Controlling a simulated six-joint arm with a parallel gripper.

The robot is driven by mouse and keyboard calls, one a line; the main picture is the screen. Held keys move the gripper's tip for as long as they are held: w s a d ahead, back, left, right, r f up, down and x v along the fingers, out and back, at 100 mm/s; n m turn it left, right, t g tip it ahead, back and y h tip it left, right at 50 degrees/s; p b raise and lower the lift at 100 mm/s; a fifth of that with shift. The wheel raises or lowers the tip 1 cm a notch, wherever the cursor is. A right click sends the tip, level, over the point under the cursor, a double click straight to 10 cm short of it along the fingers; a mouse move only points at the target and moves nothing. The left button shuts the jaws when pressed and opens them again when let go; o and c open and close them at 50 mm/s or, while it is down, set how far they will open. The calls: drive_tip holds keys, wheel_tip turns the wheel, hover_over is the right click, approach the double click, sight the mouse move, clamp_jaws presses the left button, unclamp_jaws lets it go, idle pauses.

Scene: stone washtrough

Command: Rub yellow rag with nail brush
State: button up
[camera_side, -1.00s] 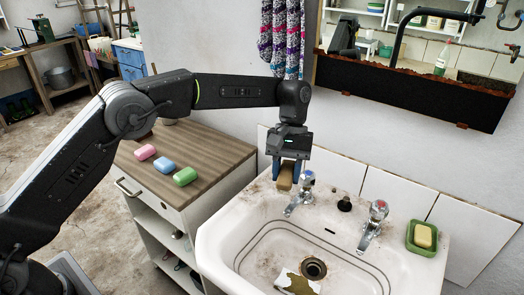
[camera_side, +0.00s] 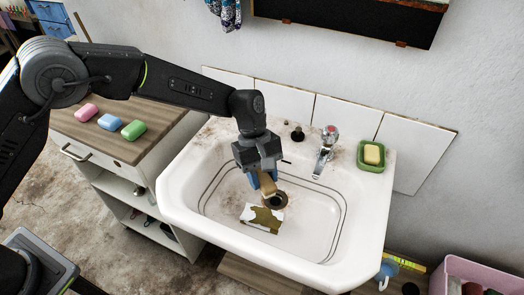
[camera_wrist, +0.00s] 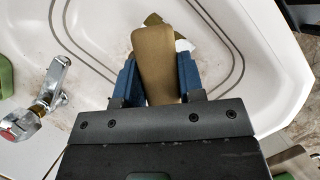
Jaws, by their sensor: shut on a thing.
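My gripper (camera_side: 263,181) is over the sink basin, pointing down, its blue fingers shut on the nail brush (camera_side: 267,187), a tan wooden block. In the wrist view the brush (camera_wrist: 157,65) sits between both fingers (camera_wrist: 158,80); its bristle side is hidden. The rag (camera_side: 264,219) lies flat on the basin floor, patched white and olive-yellow, beside the drain (camera_side: 279,200). Part of the rag (camera_wrist: 153,19) shows past the brush in the wrist view. The brush is just above the rag or at its back edge; I cannot tell whether they touch.
The white sink (camera_side: 180,184) has a tap (camera_side: 326,148) on its back ledge and a green dish (camera_side: 371,166) with yellow soap (camera_side: 372,154) at right. A wooden-topped cabinet (camera_side: 150,97) with pink, blue and green soaps stands left. The basin's right side is clear.

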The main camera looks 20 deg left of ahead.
drive_tip(key=shift+f, duration=4.5)
